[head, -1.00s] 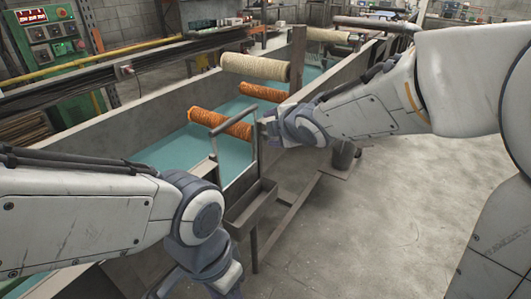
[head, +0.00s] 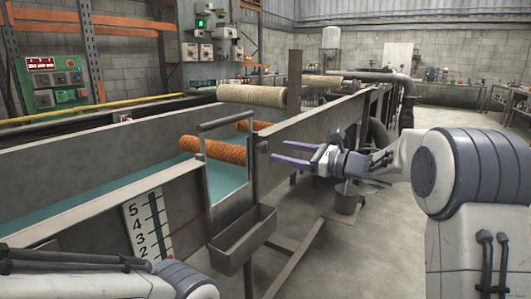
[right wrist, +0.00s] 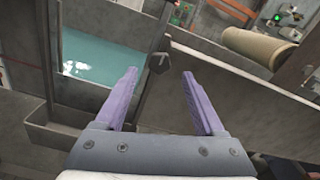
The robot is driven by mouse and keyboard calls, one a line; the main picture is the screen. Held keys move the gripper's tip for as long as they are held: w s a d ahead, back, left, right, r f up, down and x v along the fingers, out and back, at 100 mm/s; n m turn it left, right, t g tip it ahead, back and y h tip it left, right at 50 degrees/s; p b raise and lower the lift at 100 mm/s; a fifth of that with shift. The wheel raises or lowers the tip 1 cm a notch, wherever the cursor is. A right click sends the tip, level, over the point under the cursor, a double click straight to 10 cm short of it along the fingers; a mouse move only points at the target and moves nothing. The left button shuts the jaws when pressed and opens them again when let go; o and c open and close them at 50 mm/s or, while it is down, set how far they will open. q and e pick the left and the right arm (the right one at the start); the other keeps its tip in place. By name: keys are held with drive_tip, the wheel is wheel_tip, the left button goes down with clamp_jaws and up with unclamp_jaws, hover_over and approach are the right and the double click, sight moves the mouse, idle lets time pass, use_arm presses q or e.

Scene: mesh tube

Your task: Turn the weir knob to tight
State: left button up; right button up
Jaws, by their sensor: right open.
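The weir knob (head: 262,146) is a small dark knob on the outer trough wall, just right of the weir frame. It also shows in the right wrist view (right wrist: 158,62) as a dark, angular knob with a pale mark. My right gripper (head: 278,151) has two purple fingers, spread apart and empty, pointing at the knob from the right. In the right wrist view the knob appears between and slightly beyond the fingertips (right wrist: 158,73), with no visible contact. Only part of my left arm shows at the lower left; its gripper is out of frame.
The metal weir frame (head: 225,160) with its top bar stands beside the knob, above a grey catch box (head: 243,240). A numbered scale (head: 148,228) is on the wall at left. Orange and cream rolls lie across the trough. Open floor lies to the right.

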sight(267, 148)
drive_tip(key=x, duration=0.6)
drive_tip(key=shift+w+a, duration=0.25)
drive_tip(key=shift+a, duration=0.05)
clamp_jaws()
drive_tip(key=shift+f+m+b, duration=0.1)
drive_tip(key=shift+m+b, duration=0.2)
drive_tip(key=m, duration=0.2)
drive_tip(key=shift+m, duration=0.4)
drive_tip(key=shift+d+m, duration=0.1)
drive_tip(key=shift+m, duration=1.6)
